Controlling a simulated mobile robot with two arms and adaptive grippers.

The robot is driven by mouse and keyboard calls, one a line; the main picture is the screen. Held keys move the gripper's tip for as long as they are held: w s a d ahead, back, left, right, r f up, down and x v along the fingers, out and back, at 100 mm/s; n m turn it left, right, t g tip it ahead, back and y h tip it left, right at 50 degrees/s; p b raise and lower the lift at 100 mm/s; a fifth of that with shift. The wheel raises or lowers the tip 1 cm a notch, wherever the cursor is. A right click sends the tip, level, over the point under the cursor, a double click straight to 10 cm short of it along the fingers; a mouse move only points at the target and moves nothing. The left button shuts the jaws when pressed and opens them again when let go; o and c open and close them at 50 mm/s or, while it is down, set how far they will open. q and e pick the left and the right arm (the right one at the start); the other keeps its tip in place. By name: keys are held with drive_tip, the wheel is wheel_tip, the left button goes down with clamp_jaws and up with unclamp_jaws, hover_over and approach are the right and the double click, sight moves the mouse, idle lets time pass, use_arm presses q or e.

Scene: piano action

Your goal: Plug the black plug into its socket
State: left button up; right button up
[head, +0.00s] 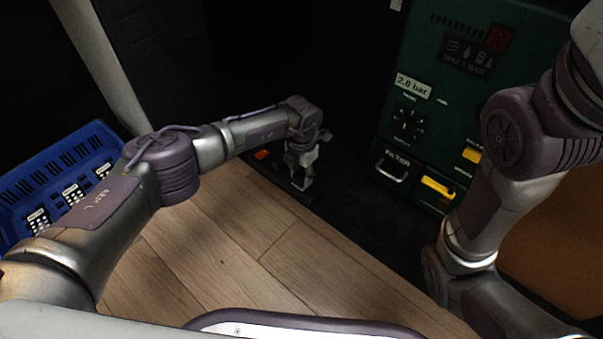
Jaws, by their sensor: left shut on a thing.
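My left gripper (301,182) reaches down at the centre, close to the floor in front of a dark recess. Its fingers are shut on a small dark thing, which looks like the black plug; it is mostly hidden between the fingers. A dark strip with an orange-red switch (262,154) lies under and beside the gripper, and it looks like the socket strip. Its socket openings are too dark and too covered to make out. I cannot tell whether the plug touches the strip. My right arm comes in from the right, and its gripper is outside the picture.
A green machine (435,110) with a dial, a filter handle and yellow parts stands to the right of the gripper. The wooden floor (215,245) in front is clear.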

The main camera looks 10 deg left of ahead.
use_arm(q)
drive_tip(key=shift+f, duration=0.1)
idle(0.4)
drive_tip(key=o, duration=1.1)
drive_tip(key=shift+o, duration=0.2)
wheel_tip(320, 180, up, 12)
drive_tip(key=shift+f, duration=0.1)
